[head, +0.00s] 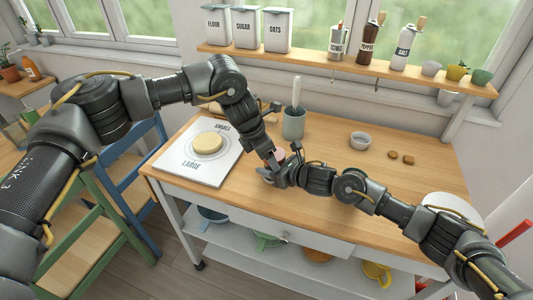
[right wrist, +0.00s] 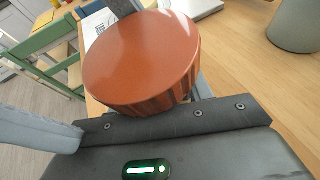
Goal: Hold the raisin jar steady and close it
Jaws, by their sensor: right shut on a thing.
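The raisin jar is mostly hidden between my two grippers near the worktop's front edge. Its round, orange-brown lid (right wrist: 143,60) with a ribbed rim fills the middle of the right wrist view; a small reddish part of it (head: 277,155) shows in the head view. My right gripper (head: 274,174) comes from the right and is shut on the jar, below the lid. My left gripper (head: 270,154) reaches down from above, beside the lid; its fingers are too hidden to tell their state. I cannot tell whether the lid is fully seated on the jar.
A grey-green crock (head: 293,122) with a utensil stands just behind the grippers. A white board (head: 187,165) with a pale round disc (head: 207,143) lies left. A small bowl (head: 360,140) and brown biscuits (head: 408,160) sit right.

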